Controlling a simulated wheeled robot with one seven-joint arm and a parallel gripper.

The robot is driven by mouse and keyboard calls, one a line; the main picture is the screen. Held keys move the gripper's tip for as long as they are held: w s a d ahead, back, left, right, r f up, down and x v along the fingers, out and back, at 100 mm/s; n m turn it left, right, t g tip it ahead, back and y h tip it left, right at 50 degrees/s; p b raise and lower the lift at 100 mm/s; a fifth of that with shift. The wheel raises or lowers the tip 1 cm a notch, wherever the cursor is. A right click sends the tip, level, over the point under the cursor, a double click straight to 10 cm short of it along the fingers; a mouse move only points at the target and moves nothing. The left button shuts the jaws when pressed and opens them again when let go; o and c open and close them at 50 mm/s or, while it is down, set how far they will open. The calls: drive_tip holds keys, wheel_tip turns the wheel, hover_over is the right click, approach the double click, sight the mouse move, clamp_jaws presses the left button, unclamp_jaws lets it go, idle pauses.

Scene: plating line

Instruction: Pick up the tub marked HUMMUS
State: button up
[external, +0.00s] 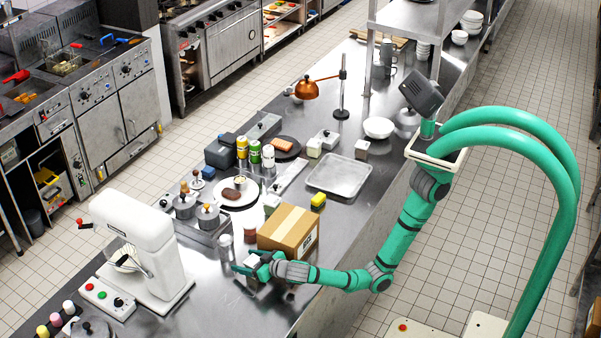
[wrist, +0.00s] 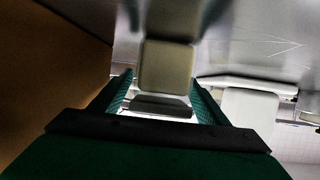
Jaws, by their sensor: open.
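My gripper (external: 250,266) is low over the steel counter, in front of the cardboard box. In the wrist view the two green fingers of my gripper (wrist: 162,88) stand apart. A small pale tub with a beige top (wrist: 166,65) lies between and just beyond the fingertips. I cannot tell whether the fingers touch it. No marking can be read on it, so I cannot tell if it is the HUMMUS tub. In the external view my gripper mostly hides this spot. Other small tubs stand farther along the counter, one pale (external: 314,148) and one grey-topped (external: 361,149); their marks are unreadable.
The cardboard box (external: 291,230) stands close beside my gripper and fills the left of the wrist view (wrist: 45,65). A white mixer (external: 140,250) stands to the left. A reddish tub (external: 250,235) and a clear container (external: 225,247) are near. A pale object (wrist: 248,108) lies right of the fingers.

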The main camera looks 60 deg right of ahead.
drive_tip(key=c, duration=1.2)
drive_tip(key=shift+c, duration=0.2)
drive_tip(key=shift+r, duration=0.1)
